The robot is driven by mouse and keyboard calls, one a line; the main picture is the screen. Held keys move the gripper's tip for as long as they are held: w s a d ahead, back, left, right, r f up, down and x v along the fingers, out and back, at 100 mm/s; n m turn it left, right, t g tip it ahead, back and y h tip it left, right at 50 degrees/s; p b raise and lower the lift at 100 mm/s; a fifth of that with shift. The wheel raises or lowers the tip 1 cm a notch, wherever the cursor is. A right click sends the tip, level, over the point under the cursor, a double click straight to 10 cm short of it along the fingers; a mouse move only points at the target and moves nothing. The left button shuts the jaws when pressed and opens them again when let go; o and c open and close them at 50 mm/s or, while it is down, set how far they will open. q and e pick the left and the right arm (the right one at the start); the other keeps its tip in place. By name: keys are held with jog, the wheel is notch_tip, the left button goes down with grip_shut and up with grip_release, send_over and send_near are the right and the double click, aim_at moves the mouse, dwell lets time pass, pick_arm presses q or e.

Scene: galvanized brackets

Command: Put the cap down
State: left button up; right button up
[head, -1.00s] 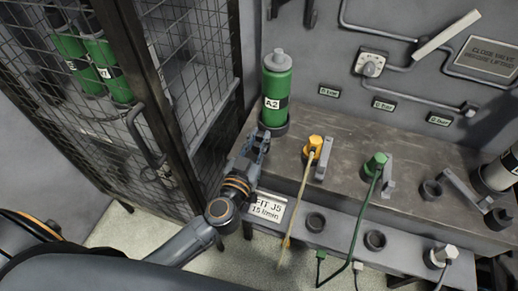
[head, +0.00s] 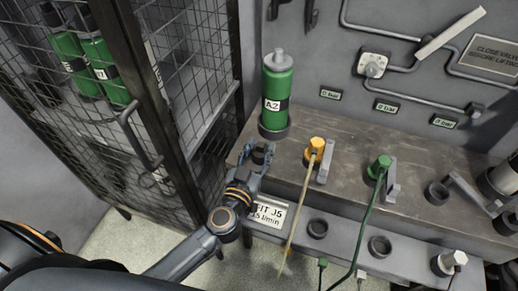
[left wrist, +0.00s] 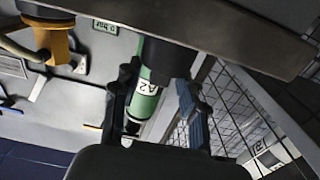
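My left gripper (head: 258,152) is at the front left corner of the bench (head: 340,150), in front of the green bottle A2 (head: 276,88). In the left wrist view its fingers (left wrist: 157,88) stand apart. A dark, short cylindrical piece (left wrist: 168,60), which looks like the cap, is between or just beyond the fingertips, by the bench edge. A strip of the green bottle (left wrist: 146,92) shows beside it. I cannot tell whether the right finger touches it. The dark piece is small and hard to make out in the head view. My right gripper is not in view.
A yellow plug (head: 316,146) and a green plug (head: 380,165) with hoses stand right of my gripper. Empty sockets (head: 318,228) are on the lower front ledge, beside the FIT J5 sign (head: 266,216). A mesh cage (head: 150,110) is close on the left.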

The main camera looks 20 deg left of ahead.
pick_arm(q)
jog(key=shift+r, duration=0.1)
jog(key=shift+s, duration=0.2)
jog(key=s+b, duration=0.1)
jog(key=s, duration=1)
jog(key=shift+s+a, duration=0.2)
jog(key=shift+s, duration=0.15)
